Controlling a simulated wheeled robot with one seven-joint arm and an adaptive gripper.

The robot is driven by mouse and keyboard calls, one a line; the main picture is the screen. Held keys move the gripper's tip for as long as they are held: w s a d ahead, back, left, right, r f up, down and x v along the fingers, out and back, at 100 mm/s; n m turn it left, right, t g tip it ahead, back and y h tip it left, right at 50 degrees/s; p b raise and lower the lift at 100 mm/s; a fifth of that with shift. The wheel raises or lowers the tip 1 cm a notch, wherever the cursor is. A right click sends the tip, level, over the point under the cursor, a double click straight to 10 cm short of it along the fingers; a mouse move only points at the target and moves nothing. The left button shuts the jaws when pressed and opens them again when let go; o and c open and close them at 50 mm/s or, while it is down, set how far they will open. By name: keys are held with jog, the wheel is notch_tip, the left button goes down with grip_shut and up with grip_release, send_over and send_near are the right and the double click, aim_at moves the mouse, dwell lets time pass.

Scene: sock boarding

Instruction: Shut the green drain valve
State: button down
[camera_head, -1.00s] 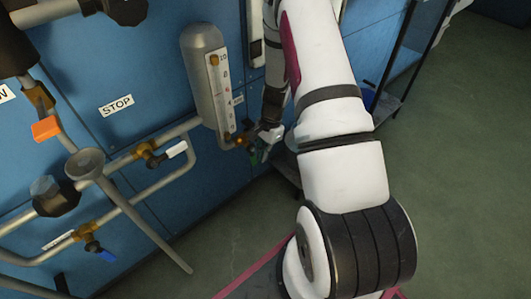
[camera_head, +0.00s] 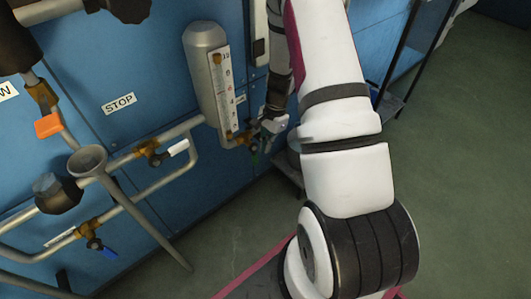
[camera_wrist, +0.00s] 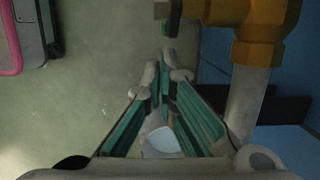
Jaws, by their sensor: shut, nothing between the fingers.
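The green drain valve has a brass body (camera_head: 246,138) at the foot of the grey cylinder in the head view. Its small green handle (camera_head: 254,159) hangs below the brass, partly in shadow. In the wrist view, the brass body (camera_wrist: 258,45) is large at upper right, and part of the green handle (camera_wrist: 171,22) shows at the top edge. My gripper (camera_head: 268,134) is just right of the valve in the head view. In the wrist view my gripper (camera_wrist: 164,72) has its fingers together and empty, with a visible gap to the handle.
A grey cylinder with a scale (camera_head: 212,75) stands above the valve on the blue wall. Pipes with a white-handled valve (camera_head: 178,148), a blue-handled valve (camera_head: 108,252) and an orange handle (camera_head: 48,126) run at left. A shelf stand (camera_head: 392,103) is right; the floor is open.

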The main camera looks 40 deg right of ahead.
jog(key=v, duration=0.8)
dwell(0.4)
